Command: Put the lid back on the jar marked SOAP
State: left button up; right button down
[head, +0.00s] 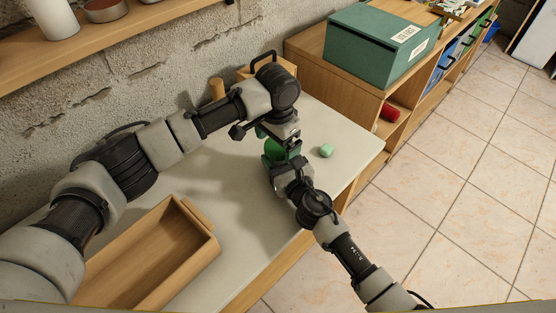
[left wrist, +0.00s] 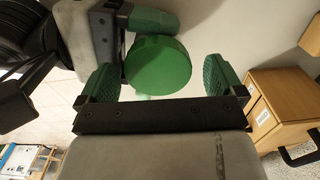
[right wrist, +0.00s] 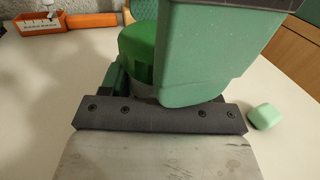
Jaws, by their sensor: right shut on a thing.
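A green round lid (left wrist: 158,64) shows between my left fingertips in the left wrist view; it also shows in the head view (head: 274,148) and right wrist view (right wrist: 140,45). It appears to sit on a pale jar (right wrist: 150,91), mostly hidden by my right gripper. No SOAP marking is readable. My left gripper (left wrist: 162,82) is open, its fingers on either side of the lid with gaps. My right gripper (right wrist: 160,80) is shut on what looks like the jar's body, below the lid. A small pale green block (head: 326,151) lies on the table, right of the grippers.
An open wooden tray (head: 210,245) lies at the table's front left. A green box (head: 375,50) stands on the wooden shelf unit (head: 318,55) behind the table. An orange labelled box (right wrist: 68,23) is at the back. The table right of the pale block is clear.

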pick_arm(q)
jog(key=shift+r, duration=2.3)
jog(key=shift+c, duration=0.5)
jog(key=shift+d+r, duration=0.1)
jog(key=shift+r, duration=1.65)
jog(key=shift+f, duration=0.1)
jog(key=shift+f, duration=3.95)
